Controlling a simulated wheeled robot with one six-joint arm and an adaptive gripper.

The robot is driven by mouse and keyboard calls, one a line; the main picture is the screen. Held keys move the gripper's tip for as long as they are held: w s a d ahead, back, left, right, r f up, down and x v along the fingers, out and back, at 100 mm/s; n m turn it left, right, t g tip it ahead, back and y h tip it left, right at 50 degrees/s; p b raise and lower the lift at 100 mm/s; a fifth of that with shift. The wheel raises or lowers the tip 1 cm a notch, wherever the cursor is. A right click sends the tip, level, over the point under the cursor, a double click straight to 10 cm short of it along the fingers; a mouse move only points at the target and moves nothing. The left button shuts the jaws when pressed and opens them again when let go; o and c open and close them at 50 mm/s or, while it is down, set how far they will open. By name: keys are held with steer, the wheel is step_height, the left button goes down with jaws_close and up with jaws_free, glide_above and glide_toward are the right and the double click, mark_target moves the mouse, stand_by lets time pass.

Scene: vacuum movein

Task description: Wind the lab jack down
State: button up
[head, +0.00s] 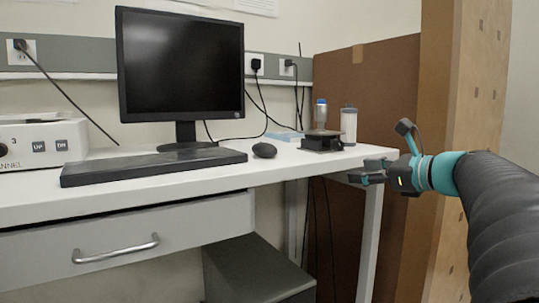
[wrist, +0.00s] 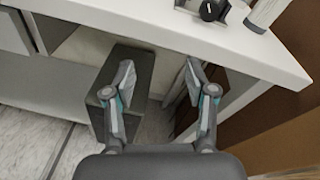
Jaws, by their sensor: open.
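The lab jack (head: 320,143) is a small dark device with a flat metal top. It stands near the right end of the white desk (head: 200,187), with a clear, blue-topped bottle (head: 321,112) on or just behind it. In the wrist view only part of the lab jack (wrist: 211,10) shows at the top edge, with a round knob-like part facing me; the rest is cut off. My gripper (head: 372,171) is open and empty, off the desk's right end in the head view. In the wrist view my gripper (wrist: 158,76) points past the desk's front edge, apart from the jack.
A white-capped container (head: 348,125) stands right of the jack; a mouse (head: 264,150), keyboard (head: 150,166) and monitor (head: 181,65) are to the left. Brown panels (head: 375,95) rise behind the desk's right end. A dark box (wrist: 140,80) is under the desk.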

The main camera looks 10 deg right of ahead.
mark_target(341, 146)
steer(key=d+r+m+t, duration=0.2)
steer(key=d+r+m, duration=0.1)
steer(key=d, duration=0.3)
steer(key=x, duration=1.4)
steer(key=shift+a+r, duration=0.1)
jaws_close()
